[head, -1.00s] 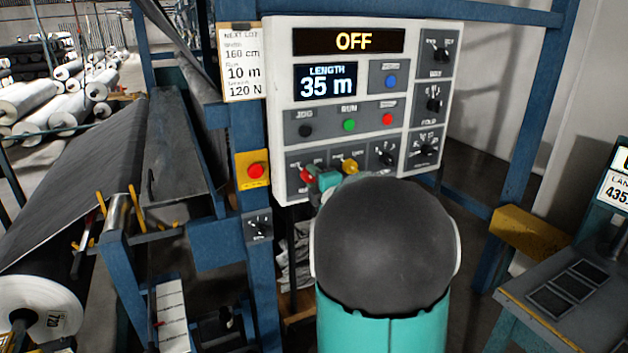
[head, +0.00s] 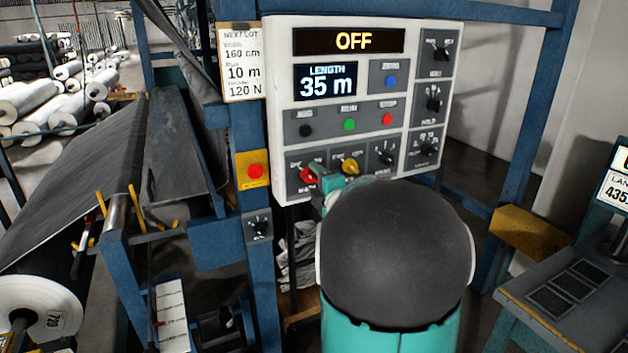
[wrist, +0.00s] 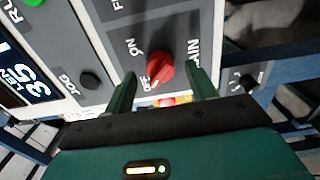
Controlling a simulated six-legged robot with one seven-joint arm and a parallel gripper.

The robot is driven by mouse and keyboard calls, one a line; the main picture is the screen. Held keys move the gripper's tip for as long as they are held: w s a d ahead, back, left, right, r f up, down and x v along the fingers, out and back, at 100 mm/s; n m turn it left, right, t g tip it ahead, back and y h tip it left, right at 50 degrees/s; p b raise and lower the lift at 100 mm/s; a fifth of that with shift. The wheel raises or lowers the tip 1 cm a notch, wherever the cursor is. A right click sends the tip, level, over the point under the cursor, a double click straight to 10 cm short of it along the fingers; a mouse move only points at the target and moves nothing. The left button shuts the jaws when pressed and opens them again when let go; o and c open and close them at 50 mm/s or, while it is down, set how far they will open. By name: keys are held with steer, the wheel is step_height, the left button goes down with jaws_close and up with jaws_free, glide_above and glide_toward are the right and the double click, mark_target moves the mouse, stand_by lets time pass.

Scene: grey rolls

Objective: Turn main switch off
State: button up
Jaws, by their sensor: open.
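The main switch is a red rotary knob (head: 308,174) at the lower left of the white control panel (head: 283,110). In the wrist view the red knob (wrist: 162,72) has its pale pointer mark toward the OFF label, away from ON. The panel's top display (head: 350,41) reads OFF in yellow. My gripper (wrist: 163,84) is open, with one green finger on either side of the knob in the picture and gaps between. It looks apart from the knob. In the head view my gripper (head: 328,188) is just right of and below the knob, partly hidden by my arm.
A yellow knob (head: 349,166) sits close right of the red one. Black, green and red buttons (head: 349,125) are above. A red push button on a yellow plate (head: 254,170) is to the left, on a blue post (head: 262,280). A fabric roll (head: 40,310) lies lower left.

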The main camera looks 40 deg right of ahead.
steer(key=v, duration=1.2)
steer(key=shift+s+a, duration=0.1)
steer(key=a+f+m+g, duration=0.2)
steer(key=a+m+g, duration=0.4)
steer(key=a+m, duration=0.75)
steer(key=s+a+f+g+y, duration=0.2)
steer(key=s+a, duration=0.3)
steer(key=a, duration=0.4)
steer(key=s+a+f+m+g+y, duration=0.1)
steer(key=s+a+f+g+y, duration=0.1)
steer(key=s+a, duration=0.4)
steer(key=a+g+y, duration=0.1)
steer(key=a, duration=0.3)
steer(key=shift+a+g, duration=0.25)
steer(key=shift+g, duration=0.15)
steer(key=shift+s, duration=0.1)
